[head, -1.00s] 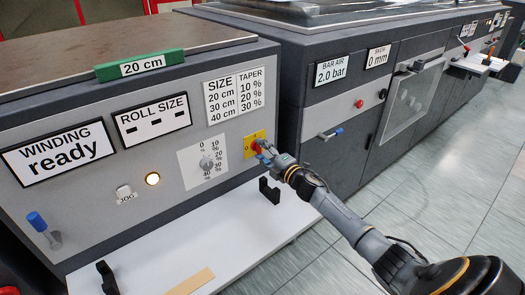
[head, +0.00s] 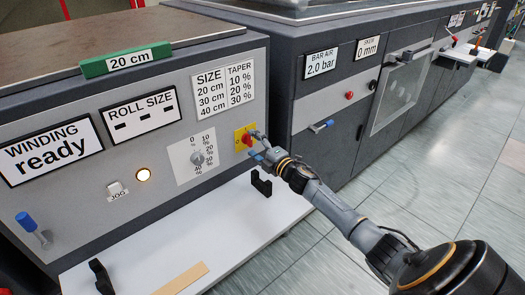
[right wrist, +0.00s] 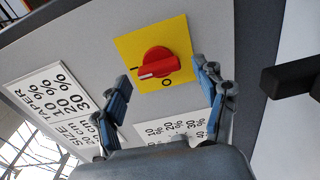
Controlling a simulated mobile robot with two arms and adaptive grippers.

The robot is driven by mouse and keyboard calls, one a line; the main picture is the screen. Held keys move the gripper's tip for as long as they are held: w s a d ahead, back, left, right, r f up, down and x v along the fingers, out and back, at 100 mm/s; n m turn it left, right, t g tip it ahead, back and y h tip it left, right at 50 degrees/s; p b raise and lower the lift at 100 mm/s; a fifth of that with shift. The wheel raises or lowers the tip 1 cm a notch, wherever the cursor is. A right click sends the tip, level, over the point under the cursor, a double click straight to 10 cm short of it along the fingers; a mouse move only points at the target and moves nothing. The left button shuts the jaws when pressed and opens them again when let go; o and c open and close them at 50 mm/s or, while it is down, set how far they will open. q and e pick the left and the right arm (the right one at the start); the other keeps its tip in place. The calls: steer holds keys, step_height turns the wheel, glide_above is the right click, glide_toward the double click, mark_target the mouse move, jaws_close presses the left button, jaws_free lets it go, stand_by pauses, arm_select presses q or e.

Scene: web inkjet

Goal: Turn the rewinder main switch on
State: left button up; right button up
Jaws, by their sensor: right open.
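The rewinder main switch is a red rotary knob (head: 247,140) on a yellow plate (head: 239,131), at the right end of the grey front panel. In the right wrist view the knob (right wrist: 160,60) is fully visible, with black "I" and "O" marks beside it. The pale stripe on its handle points left and slightly down there, nearer the "I" mark than the "O". My right gripper (head: 257,146) is open in front of the switch. Its spread fingers also show in the right wrist view (right wrist: 161,73), either side of the knob and apparently clear of it. My left gripper is not in view.
A dial with percent marks (head: 198,157) sits left of the switch. Below, a white shelf (head: 225,228) carries black brackets (head: 261,183). A lit round lamp (head: 143,175), JOG button (head: 117,190) and blue-handled lever (head: 27,222) are further left. The floor at right is clear.

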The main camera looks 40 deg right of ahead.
steer(key=s, duration=1.1)
steer(key=shift+s+d, duration=0.3)
steer(key=shift+d, duration=0.15)
